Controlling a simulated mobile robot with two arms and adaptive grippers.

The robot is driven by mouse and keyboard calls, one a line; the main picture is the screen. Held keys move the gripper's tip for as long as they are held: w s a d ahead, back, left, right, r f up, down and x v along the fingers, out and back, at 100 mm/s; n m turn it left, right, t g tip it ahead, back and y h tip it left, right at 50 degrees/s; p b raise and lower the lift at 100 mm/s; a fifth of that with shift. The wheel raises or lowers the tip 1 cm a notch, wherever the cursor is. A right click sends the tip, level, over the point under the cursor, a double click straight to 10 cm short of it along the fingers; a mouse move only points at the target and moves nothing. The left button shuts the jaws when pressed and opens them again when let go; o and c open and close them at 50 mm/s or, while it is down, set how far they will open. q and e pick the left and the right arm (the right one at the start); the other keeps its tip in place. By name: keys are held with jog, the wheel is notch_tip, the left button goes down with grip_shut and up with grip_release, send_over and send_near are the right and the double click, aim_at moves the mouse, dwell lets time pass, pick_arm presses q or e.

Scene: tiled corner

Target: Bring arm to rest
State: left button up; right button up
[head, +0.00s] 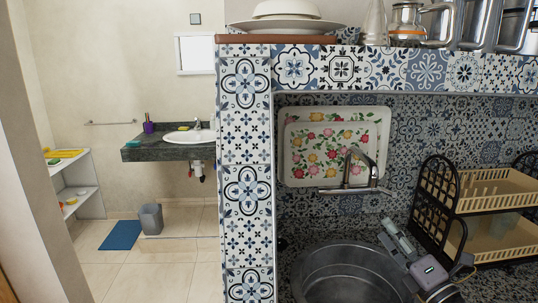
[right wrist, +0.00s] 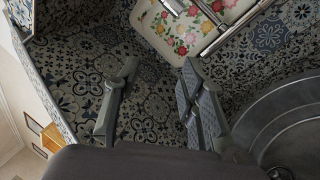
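My right gripper (head: 387,231) is over the right side of the round metal sink (head: 335,270), in front of the faucet (head: 350,175). In the right wrist view its two fingers (right wrist: 158,72) stand wide apart. Nothing is between them; patterned tiles show in the gap. The faucet (right wrist: 215,28) and the sink (right wrist: 285,120) also show in that view, beyond and to the right of the fingers. My left gripper is in neither view.
A dish rack (head: 490,190) with a black frame stands right of the sink. Flowered trays (head: 330,115) lean on the wall behind the faucet. A tiled pillar (head: 245,170) bounds the sink nook on the left. A shelf (head: 400,65) with dishes and pots overhangs it.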

jog(key=s+d+f+m+g+h, duration=0.25)
jog(key=s+f+m+h, duration=0.35)
jog(key=f+m, duration=0.35)
jog(key=s+d+f+m+g+h, duration=0.1)
jog(key=s+f+m+g+h, duration=0.4)
jog(key=f+m, duration=0.45)
jog(key=s+a+f+m+g+y, duration=0.1)
jog(key=s+a+f+m+g, duration=0.2)
jog(key=s, duration=0.5)
jog(key=s+a+f+m+g+y, duration=0.1)
jog(key=s+a+f+g+y, duration=0.15)
jog(key=s+a+f, duration=0.4)
jog(key=s+a+f+m+g+y, duration=0.1)
jog(key=s+f+m+g, duration=0.15)
jog(key=s, duration=0.65)
notch_tip(320, 180, down, 25)
jog(key=g+b, duration=0.1)
jog(key=g, duration=0.1)
jog(key=s+d+f+g+b, duration=0.1)
jog(key=s+d+f, duration=0.2)
jog(key=s+f, duration=1.5)
jog(key=shift+f+n, duration=0.3)
jog(key=shift+n, duration=0.05)
